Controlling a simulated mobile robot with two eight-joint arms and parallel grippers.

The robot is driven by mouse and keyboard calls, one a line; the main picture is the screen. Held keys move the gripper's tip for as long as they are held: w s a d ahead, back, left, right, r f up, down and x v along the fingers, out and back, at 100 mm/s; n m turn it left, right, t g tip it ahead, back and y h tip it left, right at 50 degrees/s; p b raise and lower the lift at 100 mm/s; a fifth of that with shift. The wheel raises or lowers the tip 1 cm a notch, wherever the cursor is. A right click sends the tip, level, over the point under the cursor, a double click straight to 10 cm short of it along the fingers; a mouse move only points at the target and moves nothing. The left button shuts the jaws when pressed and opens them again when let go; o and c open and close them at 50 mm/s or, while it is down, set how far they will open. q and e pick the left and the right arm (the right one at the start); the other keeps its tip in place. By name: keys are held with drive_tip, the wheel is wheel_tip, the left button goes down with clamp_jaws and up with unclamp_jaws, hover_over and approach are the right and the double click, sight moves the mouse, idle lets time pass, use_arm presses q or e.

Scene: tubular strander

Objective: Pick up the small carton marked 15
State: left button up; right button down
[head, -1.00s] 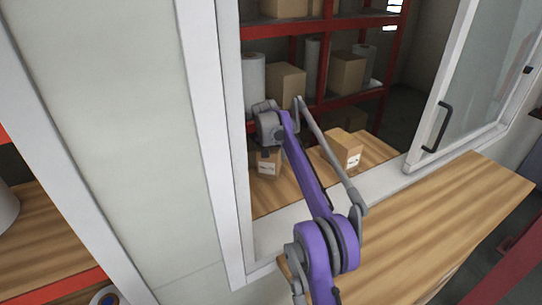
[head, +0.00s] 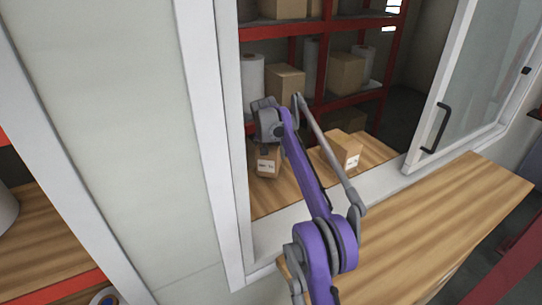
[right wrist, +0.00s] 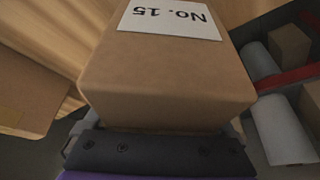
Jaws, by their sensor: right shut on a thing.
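The small carton marked No. 15 (right wrist: 165,75) fills the middle of the right wrist view, its white label upside down there. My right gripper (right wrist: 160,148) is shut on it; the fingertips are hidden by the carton. In the head view this carton (head: 266,167) hangs slightly tilted below my right wrist, just inside the window, over the wooden surface. Whether it is clear of the surface is hard to tell. A similar labelled carton (head: 340,152) stands to its right, apart from it. My left gripper is not in view.
A window frame (head: 212,140) stands close left of my arm; an open glass pane with a handle (head: 436,128) is at right. Red shelving (head: 350,100) with boxes and rolls is behind. A wooden counter (head: 430,220) in front is clear.

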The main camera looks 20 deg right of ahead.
drive_tip(key=v, duration=0.3)
drive_tip(key=shift+w+d, duration=0.1)
drive_tip(key=shift+d, duration=0.25)
drive_tip(key=shift+s+d+f+b, duration=0.1)
drive_tip(key=shift+s+f+b, duration=0.25)
drive_tip(key=shift+s, duration=0.2)
drive_tip(key=shift+s+d+f+b, duration=0.1)
drive_tip(key=shift+s+f+b, duration=0.15)
drive_tip(key=shift+s+b, duration=0.25)
drive_tip(key=s, duration=0.3)
drive_tip(key=s+b, duration=0.1)
drive_tip(key=shift+s+d+r, duration=0.25)
drive_tip(key=shift+s+r, duration=0.05)
drive_tip(key=shift+r, duration=0.1)
drive_tip(key=s, duration=0.3)
drive_tip(key=s+d+b, duration=0.1)
drive_tip(key=s, duration=0.2)
drive_tip(key=s+b, duration=0.1)
drive_tip(key=s, duration=0.2)
drive_tip(key=shift+d+r, duration=0.15)
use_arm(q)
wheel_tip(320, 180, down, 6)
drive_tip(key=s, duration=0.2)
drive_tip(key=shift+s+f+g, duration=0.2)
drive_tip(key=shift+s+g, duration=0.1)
use_arm(e)
drive_tip(key=shift+s+d, duration=0.1)
drive_tip(key=shift+s, duration=0.55)
